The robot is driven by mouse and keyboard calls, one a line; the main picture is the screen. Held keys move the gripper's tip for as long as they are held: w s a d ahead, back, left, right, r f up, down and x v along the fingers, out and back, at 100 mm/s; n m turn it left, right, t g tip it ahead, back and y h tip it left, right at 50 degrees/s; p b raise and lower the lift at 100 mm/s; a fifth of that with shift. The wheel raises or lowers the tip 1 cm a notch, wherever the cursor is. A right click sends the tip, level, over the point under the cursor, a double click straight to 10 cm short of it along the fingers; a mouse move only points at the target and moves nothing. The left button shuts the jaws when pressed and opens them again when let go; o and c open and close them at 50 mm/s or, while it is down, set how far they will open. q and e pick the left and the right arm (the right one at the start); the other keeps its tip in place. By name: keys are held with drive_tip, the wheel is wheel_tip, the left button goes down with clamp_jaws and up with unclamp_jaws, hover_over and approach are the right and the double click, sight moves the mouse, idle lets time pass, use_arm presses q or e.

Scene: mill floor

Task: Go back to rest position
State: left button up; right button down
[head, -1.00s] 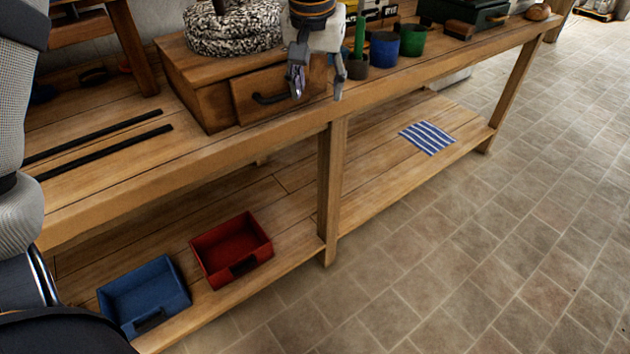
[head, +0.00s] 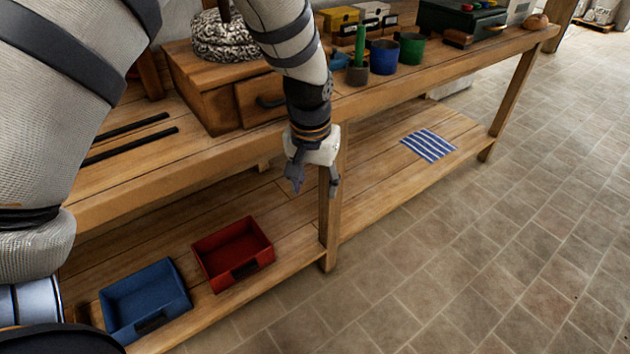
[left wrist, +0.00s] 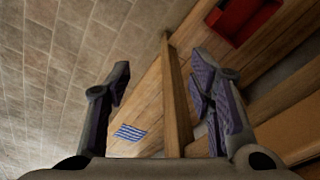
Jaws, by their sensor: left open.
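My left gripper (head: 314,184) hangs in front of the workbench (head: 200,165), below the front edge of its top, close to the middle leg. Its fingers point down, are spread apart and hold nothing. In the left wrist view the two fingers (left wrist: 158,95) stand wide apart, with the bench leg (left wrist: 178,95) and floor seen between them. My left arm comes in from the upper left and crosses in front of the bench top. My right gripper does not show in either view.
A red bin (head: 232,255) and a blue bin (head: 146,302) stand on the lower shelf, with a striped cloth (head: 429,145) farther right. A wooden drawer box (head: 205,95), a blue cup (head: 384,57) and a green cup (head: 411,49) stand on top. The tiled floor at right is clear.

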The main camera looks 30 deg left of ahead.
use_arm(q)
drive_tip(key=s+d+f+m+g, duration=0.1)
drive_tip(key=s+d+f, duration=0.1)
drive_tip(key=s+f, duration=0.75)
drive_tip(key=s+d+f+g, duration=0.1)
drive_tip(key=s+f+g, duration=0.1)
drive_tip(key=s+f, duration=0.8)
drive_tip(key=s+r, duration=0.2)
drive_tip(key=s, duration=1.4)
drive_tip(key=shift+d+m+g, duration=0.3)
drive_tip(key=shift+m, duration=0.1)
